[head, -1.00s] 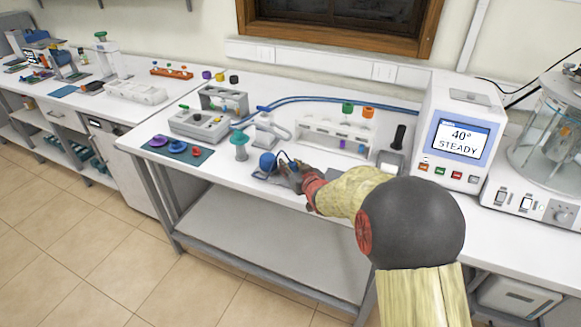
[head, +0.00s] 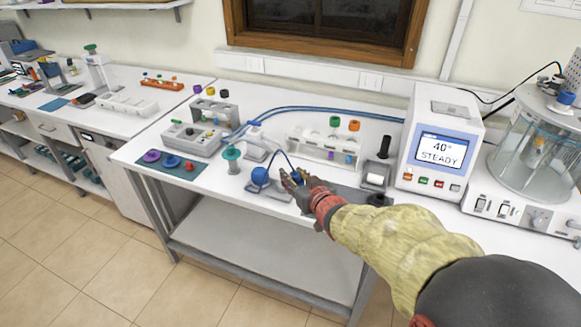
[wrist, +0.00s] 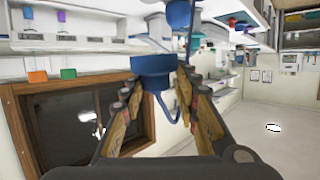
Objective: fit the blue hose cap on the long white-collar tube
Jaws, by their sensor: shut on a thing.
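My gripper (head: 292,180) is shut on the blue hose cap (wrist: 152,72), seen between its fingers in the wrist view. A thin blue hose (head: 279,160) arcs from the cap to a round blue bulb (head: 260,176) on a small grey stand at the bench's front. The gripper is just right of the bulb and in front of the white tube rack (head: 301,144). The rack holds tubes with purple and blue parts low down, and a green cap (head: 335,121) and an orange cap (head: 354,125) show at its top. I cannot tell which tube has the long white collar.
A teal-topped stand (head: 232,154) is left of the bulb. A blue mat (head: 186,174) with coloured caps lies farther left. A black-handled device (head: 384,147) and the 40° bath (head: 440,152) stand right of the rack. Thick blue tubing (head: 320,99) runs behind it.

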